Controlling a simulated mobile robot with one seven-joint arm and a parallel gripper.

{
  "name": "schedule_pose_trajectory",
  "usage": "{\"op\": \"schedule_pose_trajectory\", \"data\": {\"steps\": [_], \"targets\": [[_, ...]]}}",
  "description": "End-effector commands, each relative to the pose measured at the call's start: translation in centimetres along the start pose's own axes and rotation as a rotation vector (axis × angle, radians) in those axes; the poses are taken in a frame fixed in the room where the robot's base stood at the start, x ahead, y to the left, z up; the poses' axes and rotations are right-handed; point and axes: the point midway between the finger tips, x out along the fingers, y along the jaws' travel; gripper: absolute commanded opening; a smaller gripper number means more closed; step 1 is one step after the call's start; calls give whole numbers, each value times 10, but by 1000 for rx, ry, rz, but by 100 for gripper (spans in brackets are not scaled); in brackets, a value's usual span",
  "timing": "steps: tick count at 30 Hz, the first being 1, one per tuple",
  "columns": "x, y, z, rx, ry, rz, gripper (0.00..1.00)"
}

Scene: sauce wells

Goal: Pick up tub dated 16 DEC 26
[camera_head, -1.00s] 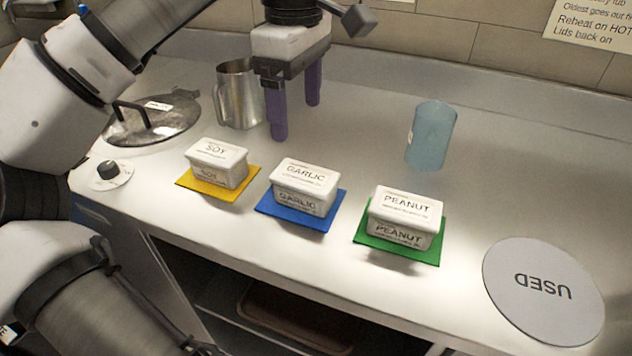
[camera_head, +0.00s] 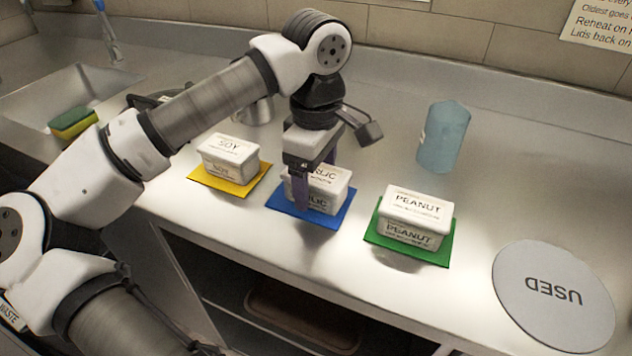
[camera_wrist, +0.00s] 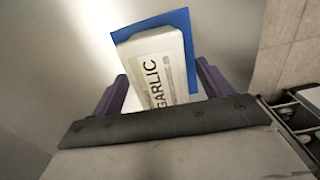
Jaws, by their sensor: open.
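Three white lidded tubs stand in a row on the counter. The SOY tub (camera_head: 229,156) is on a yellow mat (camera_head: 207,180), the GARLIC tub (camera_head: 330,190) on a blue mat (camera_head: 286,203), and the PEANUT tub (camera_head: 414,216) on a green mat (camera_head: 382,238). Their small print is too small to read, so I cannot tell which is dated 16 DEC 26. My gripper (camera_head: 315,190) is open at the GARLIC tub and hides part of it. In the wrist view the GARLIC tub (camera_wrist: 158,70) lies between the purple fingers; contact cannot be told.
A round grey USED disc (camera_head: 553,290) lies at the right end. A translucent blue container (camera_head: 443,137) stands behind the PEANUT tub. A metal jug (camera_head: 252,110) and a lid are behind my arm. A sink with a sponge (camera_head: 73,122) is at the left.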

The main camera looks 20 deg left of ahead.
Motion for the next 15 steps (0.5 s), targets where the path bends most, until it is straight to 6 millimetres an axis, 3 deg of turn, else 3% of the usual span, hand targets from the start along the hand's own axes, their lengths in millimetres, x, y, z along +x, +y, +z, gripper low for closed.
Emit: {"op": "schedule_pose_trajectory", "data": {"steps": [7,15], "targets": [[2,0,0,0,0,1,77],[1,0,0,0,0,1,42]]}}
